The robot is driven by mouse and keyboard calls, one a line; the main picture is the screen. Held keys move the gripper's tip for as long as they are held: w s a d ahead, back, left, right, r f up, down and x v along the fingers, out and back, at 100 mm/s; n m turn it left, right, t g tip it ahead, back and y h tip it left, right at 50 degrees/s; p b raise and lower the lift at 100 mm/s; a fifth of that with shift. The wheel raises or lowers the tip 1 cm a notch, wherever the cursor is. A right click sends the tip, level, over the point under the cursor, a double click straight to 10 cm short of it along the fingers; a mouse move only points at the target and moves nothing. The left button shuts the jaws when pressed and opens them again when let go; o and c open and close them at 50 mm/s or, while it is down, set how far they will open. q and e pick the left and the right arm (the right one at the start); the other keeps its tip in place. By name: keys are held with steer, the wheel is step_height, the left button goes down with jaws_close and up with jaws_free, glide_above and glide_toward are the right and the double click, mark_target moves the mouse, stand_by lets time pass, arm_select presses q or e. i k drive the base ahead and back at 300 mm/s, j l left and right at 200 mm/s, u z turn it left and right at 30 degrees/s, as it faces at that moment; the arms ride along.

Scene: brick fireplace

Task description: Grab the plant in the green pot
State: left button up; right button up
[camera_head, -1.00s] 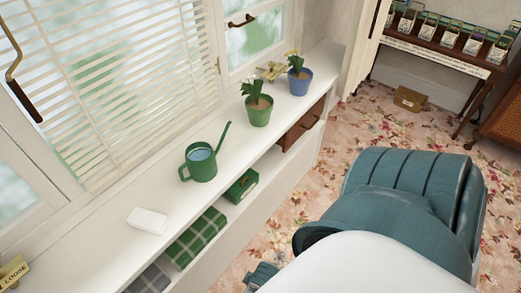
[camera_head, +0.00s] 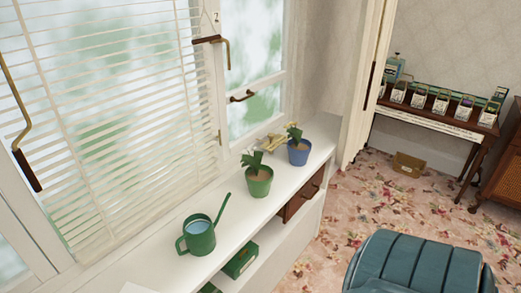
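The plant in the green pot (camera_head: 259,186) stands upright on the white window shelf (camera_head: 170,268), with a few green leaves and a small pale flower. To its right and a little behind, a similar plant stands in a blue pot (camera_head: 298,153). Neither of my grippers is in view, and nothing touches the green pot.
A green watering can (camera_head: 199,238) stands on the shelf left of the green pot, its spout pointing toward it. A brass-coloured ornament (camera_head: 270,143) sits behind the pots. Window blinds (camera_head: 110,120) rise behind the shelf. A teal ribbed chair-like piece (camera_head: 415,265) stands at lower right.

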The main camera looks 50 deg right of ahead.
mark_target(259, 177)
steer(key=i, duration=0.5)
steer(key=z, duration=1.85)
